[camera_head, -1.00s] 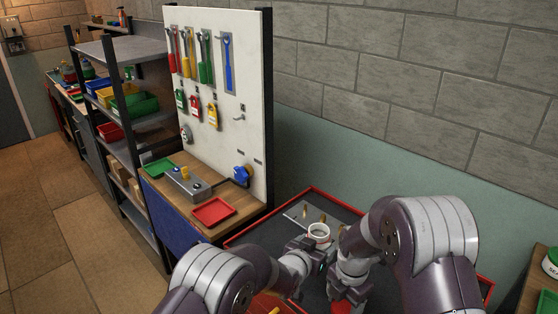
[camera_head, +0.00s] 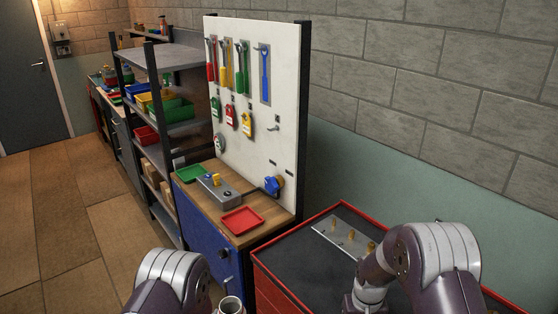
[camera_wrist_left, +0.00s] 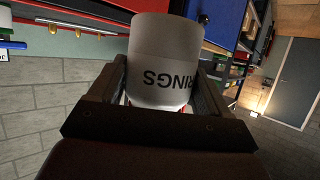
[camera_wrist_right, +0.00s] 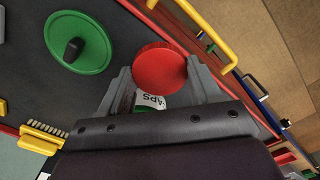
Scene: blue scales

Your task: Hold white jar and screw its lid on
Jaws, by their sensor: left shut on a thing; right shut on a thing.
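The white jar (camera_wrist_left: 165,50) is between the fingers of my left gripper (camera_wrist_left: 163,78); black letters ending in "RINGS" show upside down on it. In the head view its open rim (camera_head: 230,303) shows at the bottom edge, without a lid, left of the red-edged bench. My right gripper (camera_wrist_right: 160,72) is shut on a red round lid (camera_wrist_right: 159,68) at its fingertips. Behind the lid, between the fingers, a white label reading "APS" (camera_wrist_right: 150,101) shows; I cannot tell what it belongs to. In the head view both gripper tips are out of frame.
A green lid with a dark knob (camera_wrist_right: 78,43) lies on the dark bench top. The red-edged bench (camera_head: 290,240) carries a metal plate with brass pegs (camera_head: 345,238). A tool board (camera_head: 255,110), a red tray (camera_head: 242,220) and a shelf rack (camera_head: 165,120) stand left. Floor is open at left.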

